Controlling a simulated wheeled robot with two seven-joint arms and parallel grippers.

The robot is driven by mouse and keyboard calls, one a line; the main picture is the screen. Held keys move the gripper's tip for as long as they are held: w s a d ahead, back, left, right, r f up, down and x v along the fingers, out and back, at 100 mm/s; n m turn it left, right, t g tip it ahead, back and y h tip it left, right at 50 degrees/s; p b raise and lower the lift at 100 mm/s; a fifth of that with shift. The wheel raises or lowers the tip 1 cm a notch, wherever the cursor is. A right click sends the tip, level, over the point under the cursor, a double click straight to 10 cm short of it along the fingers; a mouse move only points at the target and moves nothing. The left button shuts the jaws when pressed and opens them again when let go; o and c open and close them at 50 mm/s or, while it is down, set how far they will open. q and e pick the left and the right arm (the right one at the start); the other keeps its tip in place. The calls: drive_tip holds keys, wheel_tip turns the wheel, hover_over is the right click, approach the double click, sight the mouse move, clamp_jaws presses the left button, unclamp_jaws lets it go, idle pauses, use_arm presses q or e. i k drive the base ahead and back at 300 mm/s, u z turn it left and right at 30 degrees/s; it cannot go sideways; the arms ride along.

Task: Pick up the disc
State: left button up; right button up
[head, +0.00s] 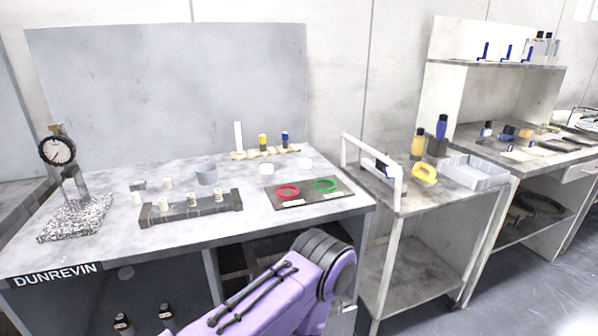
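Two small pale round pieces, which may be discs, lie on the grey workbench (110,236) near its back: one pale disc (267,169) and another pale disc (305,163) to its right. A red ring (287,191) and a green ring (326,185) lie on a dark board (305,202) at the bench's right front. I cannot tell which of these is the task's disc. A purple link of my arm with a dark joint rises at the bottom middle, in front of the bench. Neither gripper shows.
A dial gauge (57,150) stands on a speckled block at the left. A white-framed cart (425,215) with bottles and a tray (475,173) stands right of the bench.

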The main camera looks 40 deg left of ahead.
sight(301, 163)
drive_tip(key=k, duration=0.4)
drive_tip(key=u, duration=0.85)
